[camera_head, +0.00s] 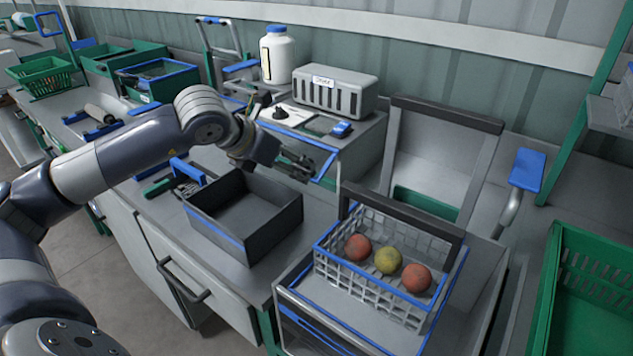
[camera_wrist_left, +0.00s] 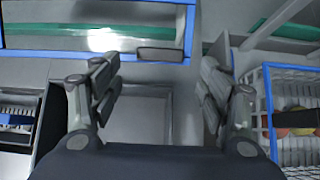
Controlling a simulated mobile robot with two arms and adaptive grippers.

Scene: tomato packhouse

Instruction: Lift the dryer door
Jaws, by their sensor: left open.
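The dryer appears to be the grey cabinet (camera_head: 362,150) at the back of the bench, with a slotted, labelled unit (camera_head: 335,92) on top. Its front door is a blue-edged panel (camera_head: 323,181), partly hidden behind my left gripper (camera_head: 298,166). In the left wrist view the door (camera_wrist_left: 100,40) spans the upper left, with a dark handle (camera_wrist_left: 162,54) on its lower edge. My left gripper (camera_wrist_left: 160,82) is open and empty there, its fingers on either side below the handle, apart from it. My right gripper is not in view.
A black open bin (camera_head: 245,240) stands below my left gripper. A white wire basket (camera_head: 350,288) with red and yellow tomatoes (camera_head: 388,260) stands to the right. A white bottle (camera_head: 279,55) stands behind. A green crate (camera_head: 590,300) is at far right.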

